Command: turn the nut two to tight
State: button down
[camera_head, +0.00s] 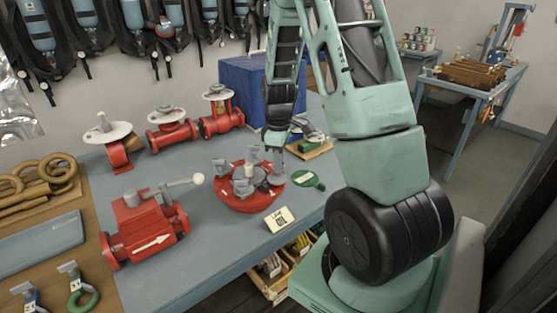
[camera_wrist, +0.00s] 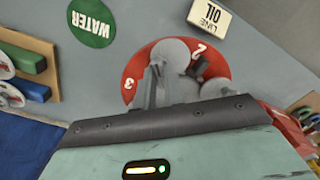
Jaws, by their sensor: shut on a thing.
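A round red flange (camera_head: 240,200) with grey nuts standing on it sits on the blue-grey bench. The wrist view also shows the red flange (camera_wrist: 222,60), with a 2 at its upper right and a 3 at its left. My gripper (camera_head: 277,165) reaches down over the flange's right side. In the wrist view my gripper (camera_wrist: 178,78) is shut on a grey nut near the 2, which I take for nut two. The fingers hide much of this nut, and how tight it sits cannot be told.
A green tag (camera_head: 308,179), reading WATER in the wrist view, lies right of the flange. A red valve (camera_head: 147,232) with a lever is at left; several red valves stand behind. A blue box (camera_head: 248,85) is at the back.

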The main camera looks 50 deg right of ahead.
jog(key=m, duration=0.4)
jog(key=shift+w, duration=0.1)
jog(key=m, duration=0.4)
jog(key=shift+r, duration=0.1)
jog(key=m, duration=0.3)
jog(key=shift+m, duration=0.3)
jog(key=shift+m+p, duration=0.4)
jog(key=shift+m, duration=1.5)
jog(key=c, duration=1.5)
grip_release()
notch_tip(320, 180, up, 17)
jog(key=b, duration=0.2)
jog(key=shift+r+b, duration=0.2)
jog(key=shift+b, duration=0.1)
